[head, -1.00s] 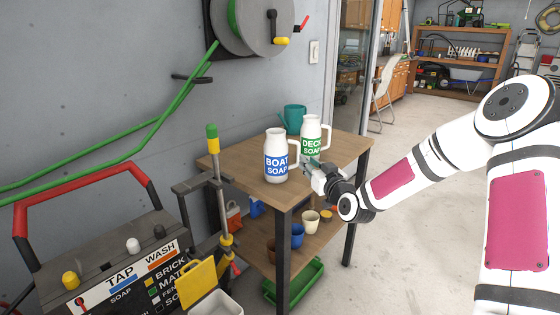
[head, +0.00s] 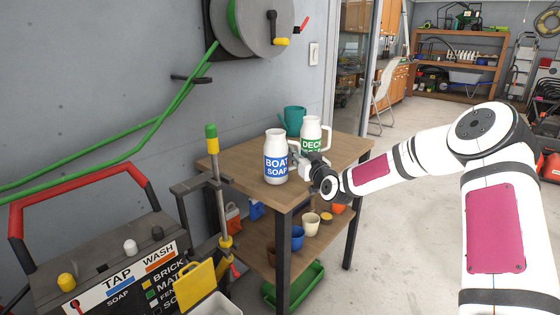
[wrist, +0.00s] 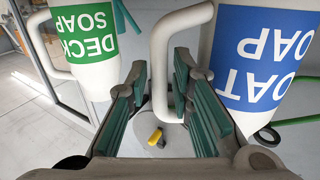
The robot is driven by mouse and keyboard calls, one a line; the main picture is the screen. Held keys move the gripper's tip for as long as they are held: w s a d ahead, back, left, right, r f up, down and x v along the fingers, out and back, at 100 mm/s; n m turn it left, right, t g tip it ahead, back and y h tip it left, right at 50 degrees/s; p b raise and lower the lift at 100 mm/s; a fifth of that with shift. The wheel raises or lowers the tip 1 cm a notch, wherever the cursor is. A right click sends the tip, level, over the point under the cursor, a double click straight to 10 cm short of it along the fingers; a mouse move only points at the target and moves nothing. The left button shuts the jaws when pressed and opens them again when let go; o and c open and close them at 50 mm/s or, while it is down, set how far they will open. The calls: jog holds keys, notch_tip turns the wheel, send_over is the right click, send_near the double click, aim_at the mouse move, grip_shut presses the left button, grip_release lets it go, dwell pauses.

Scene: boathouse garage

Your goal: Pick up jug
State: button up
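A white jug with a blue BOAT SOAP label (head: 275,146) stands upright on the wooden table's front part. A second white jug, with a green DECK SOAP label (head: 311,127), stands behind it to the right. My gripper (head: 298,162) is at the boat soap jug's handle side, in front of the deck soap jug's lower part. In the wrist view, the boat soap jug (wrist: 265,50) is at right and the deck soap jug (wrist: 85,35) at left. My gripper (wrist: 160,80) is open, with the boat soap jug's handle between its green-padded fingers. Contact with the pads is unclear.
A teal watering can (head: 294,119) stands behind the jugs on the wooden table (head: 340,149). Cups and small containers sit on its lower shelf. A washing station (head: 110,270) with a red rail stands at left front. The floor at right is clear.

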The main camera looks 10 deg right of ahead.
grip_shut()
jog(key=shift+r, duration=0.1)
